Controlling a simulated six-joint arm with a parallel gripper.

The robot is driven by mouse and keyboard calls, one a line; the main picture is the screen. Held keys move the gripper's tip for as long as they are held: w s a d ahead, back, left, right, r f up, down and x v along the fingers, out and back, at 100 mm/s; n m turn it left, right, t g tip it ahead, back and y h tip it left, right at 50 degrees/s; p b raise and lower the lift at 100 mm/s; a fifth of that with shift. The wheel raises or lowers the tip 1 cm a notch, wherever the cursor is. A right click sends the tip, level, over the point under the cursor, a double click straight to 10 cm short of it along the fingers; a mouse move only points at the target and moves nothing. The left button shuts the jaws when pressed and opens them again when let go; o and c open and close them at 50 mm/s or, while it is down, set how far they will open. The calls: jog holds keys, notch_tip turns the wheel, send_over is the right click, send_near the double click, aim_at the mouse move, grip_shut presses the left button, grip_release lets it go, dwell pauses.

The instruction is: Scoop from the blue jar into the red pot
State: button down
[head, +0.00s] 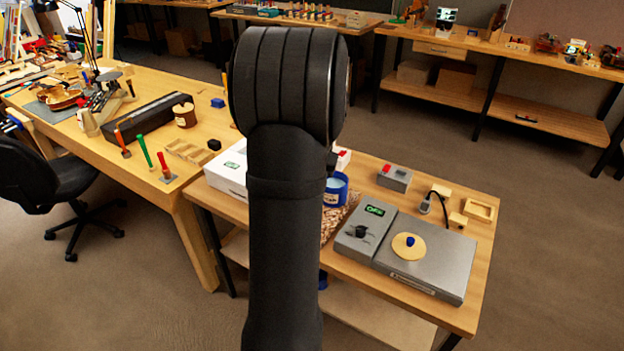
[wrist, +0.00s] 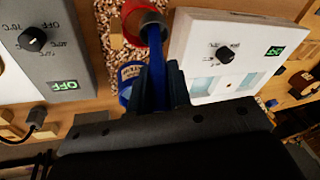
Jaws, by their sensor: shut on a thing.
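My gripper (wrist: 160,82) is shut on the blue handle of a scoop (wrist: 156,58) in the wrist view. The scoop's grey bowl (wrist: 153,27) is at the right side of the red pot (wrist: 131,16), overlapping its rim in the picture. I cannot tell whether the bowl touches the pot or what it holds. The blue jar (wrist: 127,72), with a pale label, stands just left of my gripper, partly hidden. In the head view the open blue jar (head: 336,188) shows pale blue contents beside my arm. My arm hides the gripper and scoop there.
A white device (wrist: 208,55) with an OFF display stands right of the scoop, close by. A grey device (wrist: 45,60) is on the left.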

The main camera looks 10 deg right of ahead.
jog(key=h, duration=0.1)
jog(key=a+h, duration=0.1)
jog(key=a+t+h, duration=0.1)
jog(key=shift+s+r+n, duration=0.3)
jog(key=shift+s+r, duration=0.1)
jog(key=shift+r, duration=1.75)
jog(key=shift+d, duration=0.1)
